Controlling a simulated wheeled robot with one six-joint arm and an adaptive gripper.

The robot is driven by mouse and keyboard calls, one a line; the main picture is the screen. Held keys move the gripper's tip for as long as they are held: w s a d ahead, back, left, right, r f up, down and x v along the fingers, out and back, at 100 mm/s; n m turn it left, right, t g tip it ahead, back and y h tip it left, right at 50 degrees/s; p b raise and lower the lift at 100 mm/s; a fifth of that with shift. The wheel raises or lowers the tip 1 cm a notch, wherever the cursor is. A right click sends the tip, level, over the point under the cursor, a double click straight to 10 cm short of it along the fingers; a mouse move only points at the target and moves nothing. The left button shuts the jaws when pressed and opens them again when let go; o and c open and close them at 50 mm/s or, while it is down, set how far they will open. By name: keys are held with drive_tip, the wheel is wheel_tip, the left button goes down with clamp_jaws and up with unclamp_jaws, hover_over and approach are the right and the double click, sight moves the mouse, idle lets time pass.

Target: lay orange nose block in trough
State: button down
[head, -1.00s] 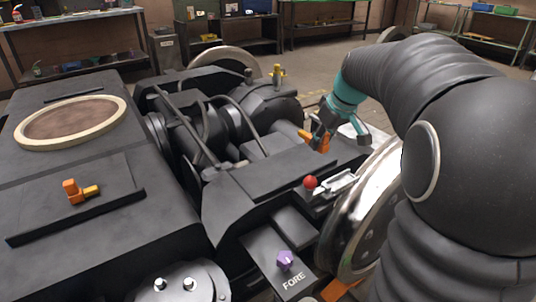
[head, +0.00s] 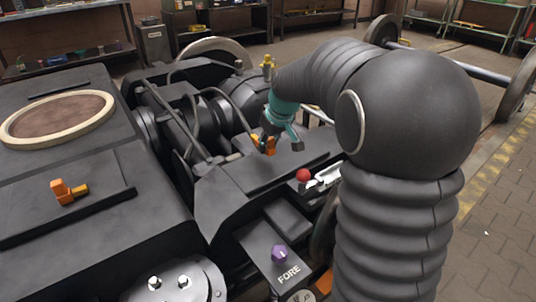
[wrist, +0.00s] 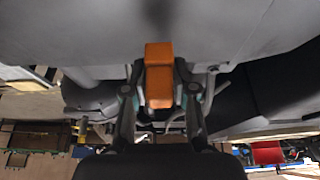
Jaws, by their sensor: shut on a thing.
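My gripper (head: 272,138) is shut on an orange block (head: 270,149), held over the dark flat top of the bogie beam (head: 250,172). In the wrist view the orange block (wrist: 158,80) sits between the two fingers, its far end bent and pointing away. Whether the block touches the beam I cannot tell. A second orange piece (head: 63,190) with a yellow-brown stub lies on the dark plate at left. I cannot tell which surface is the trough; a shallow dark recess (head: 289,218) shows near the front of the beam.
A red ball (head: 303,175) and a silver lever-like part (head: 325,178) lie right of the beam. A purple knob (head: 280,253) stands on a plate marked FORE. A yellow fitting (head: 268,66) stands behind. Hoses (head: 235,110) run left of the gripper. My arm hides part of the wheel.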

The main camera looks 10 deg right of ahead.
sight(268, 154)
drive_tip(key=shift+f, duration=2)
drive_tip(key=shift+f, duration=0.1)
drive_tip(key=c, duration=0.9)
unclamp_jaws()
drive_tip(key=shift+c, duration=0.2)
drive_tip(key=v, duration=1.2)
drive_tip(key=s+a+f+m+h, duration=0.1)
drive_tip(key=s+f+m, duration=0.1)
drive_tip(key=s, duration=1.2)
drive_tip(key=s+a+f+m+t, duration=0.1)
drive_tip(key=s+m, duration=0.1)
drive_tip(key=s, duration=1.2)
drive_tip(key=shift+a+f+h, duration=0.15)
drive_tip(key=shift+f+h, duration=0.25)
